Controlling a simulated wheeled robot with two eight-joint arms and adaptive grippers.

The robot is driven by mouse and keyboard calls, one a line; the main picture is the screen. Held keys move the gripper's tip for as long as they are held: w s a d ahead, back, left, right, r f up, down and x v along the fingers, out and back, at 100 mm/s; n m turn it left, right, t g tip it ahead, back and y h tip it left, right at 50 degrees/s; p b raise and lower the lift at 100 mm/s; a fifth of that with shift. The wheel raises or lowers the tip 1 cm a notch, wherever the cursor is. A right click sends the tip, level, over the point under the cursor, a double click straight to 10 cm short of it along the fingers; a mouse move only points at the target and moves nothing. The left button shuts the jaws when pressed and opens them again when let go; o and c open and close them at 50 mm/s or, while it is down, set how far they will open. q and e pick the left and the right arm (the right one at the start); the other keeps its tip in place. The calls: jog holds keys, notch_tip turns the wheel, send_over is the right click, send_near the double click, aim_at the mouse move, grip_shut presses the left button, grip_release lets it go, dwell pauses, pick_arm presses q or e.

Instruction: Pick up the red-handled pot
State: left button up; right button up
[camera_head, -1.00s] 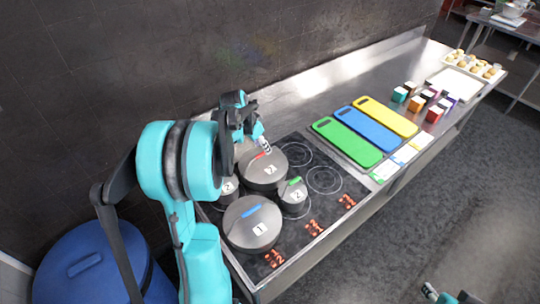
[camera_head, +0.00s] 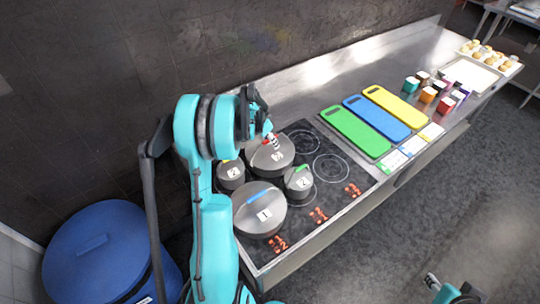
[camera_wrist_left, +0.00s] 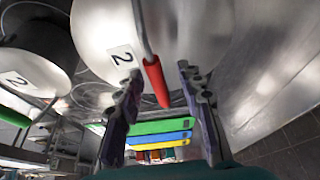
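The red-handled pot (camera_head: 268,160) is a large grey lidded pot with a "2" label, at the back of the black cooktop. In the left wrist view its metal surface (camera_wrist_left: 200,25) fills the top, and its red handle (camera_wrist_left: 156,84) points between my fingers. My left gripper (camera_wrist_left: 160,108) is open around the handle, with a visible gap on both sides. In the head view my left gripper (camera_head: 268,132) is over the pot and partly covers its handle. My right gripper (camera_head: 432,282) is at the lower right, far from the pot; its fingers are too small to read.
A blue-handled pot (camera_head: 257,218) stands in front, a green-handled pot (camera_head: 298,185) to the right and a small pot (camera_head: 231,178) to the left, all close by. Free burners and green, blue and yellow boards (camera_head: 390,107) are to the right.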

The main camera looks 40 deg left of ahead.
pick_arm(q)
jog(key=shift+s, duration=0.1)
jog(key=shift+f+b, duration=0.2)
jog(key=shift+b, duration=0.15)
dwell(0.5)
grip_shut()
